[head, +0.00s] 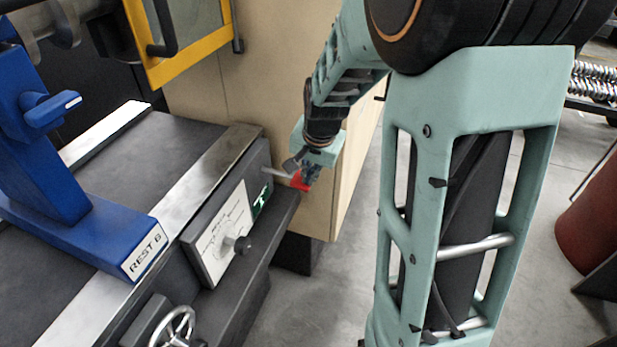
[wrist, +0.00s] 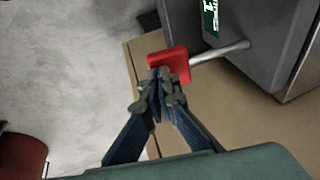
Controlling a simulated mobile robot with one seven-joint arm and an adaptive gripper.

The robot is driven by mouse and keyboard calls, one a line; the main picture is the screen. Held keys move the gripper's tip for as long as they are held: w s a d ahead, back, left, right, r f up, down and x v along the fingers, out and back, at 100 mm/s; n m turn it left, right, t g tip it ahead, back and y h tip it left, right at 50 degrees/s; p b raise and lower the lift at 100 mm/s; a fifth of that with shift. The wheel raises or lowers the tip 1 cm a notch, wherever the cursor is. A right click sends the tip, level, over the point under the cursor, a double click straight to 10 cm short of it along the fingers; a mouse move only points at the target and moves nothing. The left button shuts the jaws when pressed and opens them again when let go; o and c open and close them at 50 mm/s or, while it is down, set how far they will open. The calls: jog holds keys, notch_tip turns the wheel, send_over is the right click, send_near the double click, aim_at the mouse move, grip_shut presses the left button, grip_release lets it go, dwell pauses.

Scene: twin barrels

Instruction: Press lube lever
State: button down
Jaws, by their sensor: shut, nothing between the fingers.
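The lube lever is a metal rod with a red end (wrist: 168,62). It sticks out from the dark machine housing beside a green label. In the head view the red end (head: 300,182) shows at the right end of the machine, partly hidden by my gripper (head: 311,172). In the wrist view my gripper (wrist: 163,82) is shut, with its fingertips right at the red end's lower edge. They overlap it in the picture; I cannot tell whether they touch. Nothing is seen between the fingers.
A blue rest labelled REST 6 (head: 60,215) stands on the machine bed at left. A panel with a knob (head: 222,232) and a handwheel (head: 172,328) are on the machine front. A beige cabinet (head: 240,110) stands behind. A red barrel (head: 592,225) is at far right, with grey floor between.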

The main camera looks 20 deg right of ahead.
jog(key=d+p+v, duration=0.2)
jog(key=v, duration=0.9)
jog(key=shift+s+r+p, duration=0.25)
jog(key=shift+s+p, duration=0.1)
jog(key=shift+s, duration=0.1)
jog(key=shift+f, duration=0.1)
dwell(1.1)
